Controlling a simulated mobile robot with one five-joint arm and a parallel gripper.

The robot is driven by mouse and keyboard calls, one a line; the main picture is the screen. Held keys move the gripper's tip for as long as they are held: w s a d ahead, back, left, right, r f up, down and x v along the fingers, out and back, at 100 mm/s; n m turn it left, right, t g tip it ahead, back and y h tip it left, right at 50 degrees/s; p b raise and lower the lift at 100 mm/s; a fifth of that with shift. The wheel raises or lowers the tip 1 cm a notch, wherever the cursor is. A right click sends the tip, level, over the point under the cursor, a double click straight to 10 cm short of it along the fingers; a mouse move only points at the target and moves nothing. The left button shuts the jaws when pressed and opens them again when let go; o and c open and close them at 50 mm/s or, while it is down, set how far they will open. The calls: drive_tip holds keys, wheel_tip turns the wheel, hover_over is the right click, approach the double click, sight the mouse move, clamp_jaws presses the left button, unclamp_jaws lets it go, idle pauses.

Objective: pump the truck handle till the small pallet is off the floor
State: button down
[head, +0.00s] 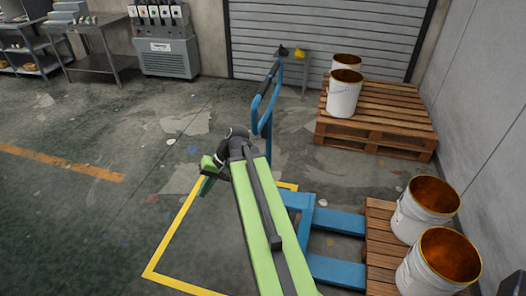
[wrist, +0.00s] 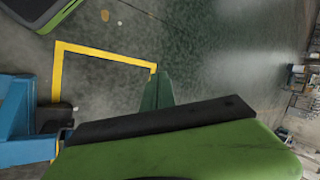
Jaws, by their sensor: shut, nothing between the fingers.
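The blue truck handle (head: 268,98) stands up from the truck behind my arm, its loop leaning away to the back. The blue truck body (head: 300,205) is partly hidden by my arm. Its two forks (head: 338,222) run right to the small wooden pallet (head: 379,245), which bears two white buckets (head: 440,262). I cannot tell whether the pallet touches the floor. My gripper (head: 206,184) is shut and empty, left of the handle and apart from it. In the wrist view its green finger (wrist: 157,90) points over bare floor, with blue truck parts (wrist: 22,120) at left.
A stacked pallet (head: 375,118) with two buckets stands at the back right, before a roller shutter (head: 330,32). A grey machine (head: 165,50) and steel table (head: 92,48) stand at back left. The left floor is clear.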

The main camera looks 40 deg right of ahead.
drive_tip(key=s+d+m+t+y+b, duration=0.2)
drive_tip(key=d+m+t+b, duration=0.25)
drive_tip(key=d, duration=0.75)
drive_tip(key=m+t+h+b, duration=0.2)
drive_tip(key=m+t+b, duration=0.3)
drive_tip(key=t, duration=0.6)
approach(258, 134)
drive_tip(key=shift+n+g, duration=0.25)
drive_tip(key=shift+n, duration=0.3)
drive_tip(key=x, duration=0.6)
drive_tip(key=shift+w+r, duration=0.25)
drive_tip(key=shift+w, duration=0.1)
